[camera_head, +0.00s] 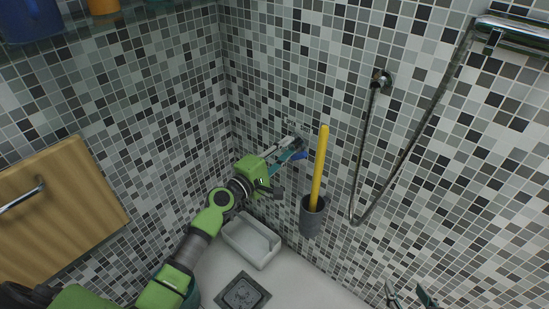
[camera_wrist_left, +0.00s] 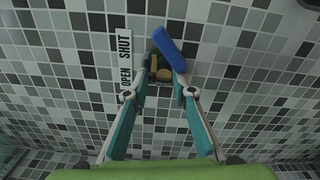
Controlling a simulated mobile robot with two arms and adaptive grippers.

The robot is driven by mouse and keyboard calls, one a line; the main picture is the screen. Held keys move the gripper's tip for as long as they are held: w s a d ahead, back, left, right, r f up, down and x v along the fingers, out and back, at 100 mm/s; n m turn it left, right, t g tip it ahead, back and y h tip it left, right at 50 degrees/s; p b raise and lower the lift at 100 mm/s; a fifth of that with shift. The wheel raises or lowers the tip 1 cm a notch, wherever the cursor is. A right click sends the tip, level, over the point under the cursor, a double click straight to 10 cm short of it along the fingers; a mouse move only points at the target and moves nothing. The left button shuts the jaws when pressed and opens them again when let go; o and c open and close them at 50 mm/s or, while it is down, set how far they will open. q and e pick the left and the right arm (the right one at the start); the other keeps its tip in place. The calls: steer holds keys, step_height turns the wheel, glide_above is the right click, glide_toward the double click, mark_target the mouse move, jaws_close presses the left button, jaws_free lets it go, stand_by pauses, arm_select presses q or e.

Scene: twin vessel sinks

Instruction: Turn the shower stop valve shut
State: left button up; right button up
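The shower stop valve shows in the left wrist view as a brass body (camera_wrist_left: 160,75) on the tiled wall with a blue lever (camera_wrist_left: 168,48). The lever slants up and left from the body. A white label (camera_wrist_left: 125,60) left of it reads OPEN at its lower part and SHUT at its upper part. My left gripper (camera_wrist_left: 163,77) is partly open, its fingertips either side of the brass body; the right fingertip is close to the lever's lower end, contact unclear. In the head view the blue lever (camera_head: 299,156) sits beside my left gripper (camera_head: 290,147). My right gripper (camera_head: 408,296) is open at the bottom right.
A grey cup (camera_head: 311,217) with a yellow stick (camera_head: 319,165) stands out right of my left gripper. A white tray (camera_head: 240,243) lies below my arm. A shower hose (camera_head: 366,140) hangs at the right. A wooden cabinet (camera_head: 60,215) is at the left.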

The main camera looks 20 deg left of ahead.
arm_select(q)
steer(key=v, duration=1.1)
steer(key=shift+s, duration=0.25)
steer(key=shift+a, duration=0.1)
